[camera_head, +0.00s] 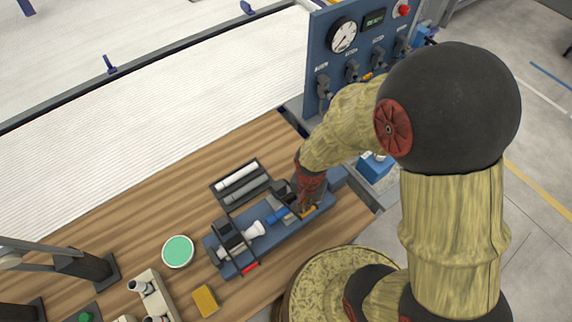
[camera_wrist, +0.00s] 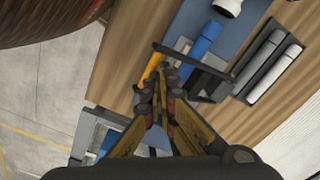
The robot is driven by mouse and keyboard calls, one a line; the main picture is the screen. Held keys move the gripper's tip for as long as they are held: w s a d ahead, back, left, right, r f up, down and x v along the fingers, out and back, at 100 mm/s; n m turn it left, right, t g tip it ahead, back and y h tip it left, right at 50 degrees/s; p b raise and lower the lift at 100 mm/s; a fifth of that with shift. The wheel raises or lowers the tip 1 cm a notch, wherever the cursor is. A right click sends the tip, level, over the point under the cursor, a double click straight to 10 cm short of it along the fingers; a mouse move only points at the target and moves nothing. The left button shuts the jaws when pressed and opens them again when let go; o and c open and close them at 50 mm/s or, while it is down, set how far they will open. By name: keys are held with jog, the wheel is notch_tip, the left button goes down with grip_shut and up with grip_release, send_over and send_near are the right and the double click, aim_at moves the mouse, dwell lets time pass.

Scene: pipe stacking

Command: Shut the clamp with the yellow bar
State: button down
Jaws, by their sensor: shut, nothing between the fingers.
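The blue fixture (camera_head: 232,268) lies on the wooden table, with a white pipe piece (camera_head: 254,230) and a blue piece (camera_head: 277,216) along it. The clamp with the yellow bar (camera_head: 308,212) is at its right end, partly hidden by my arm. In the wrist view the yellow bar (camera_wrist: 151,68) lies beside the blue piece (camera_wrist: 203,42). My gripper (camera_wrist: 163,78) is shut and empty, its tips close by the yellow bar; I cannot tell whether they touch. Whether this clamp is fully down is unclear.
A second clamp with a red bar (camera_head: 249,268) is at the fixture's left end. A black rack with grey and white pipes (camera_head: 238,178) stands behind. A green round dish (camera_head: 178,251) and yellow block (camera_head: 205,301) are left. A gauge panel (camera_head: 345,60) stands at the back.

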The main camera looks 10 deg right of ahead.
jog(key=shift+s+d+f, duration=0.15)
jog(key=shift+s+f, duration=0.25)
jog(key=shift+f, duration=0.1)
jog(key=shift+s+d+f+b, duration=0.15)
jog(key=shift+s+f+b, duration=0.15)
jog(key=shift+f+b, duration=0.25)
jog(key=shift+s+d+f+b, duration=0.1)
jog(key=shift+s+f+b, duration=0.25)
jog(key=shift+f, duration=0.2)
jog(key=shift+s+d+f+b, duration=0.1)
jog(key=shift+s+f+b, duration=0.1)
jog(key=shift+f+b, duration=0.35)
jog(key=shift+s+d+f+b, duration=0.15)
jog(key=shift+f+b, duration=0.2)
jog(key=shift+f, duration=0.25)
jog(key=shift+a, duration=0.1)
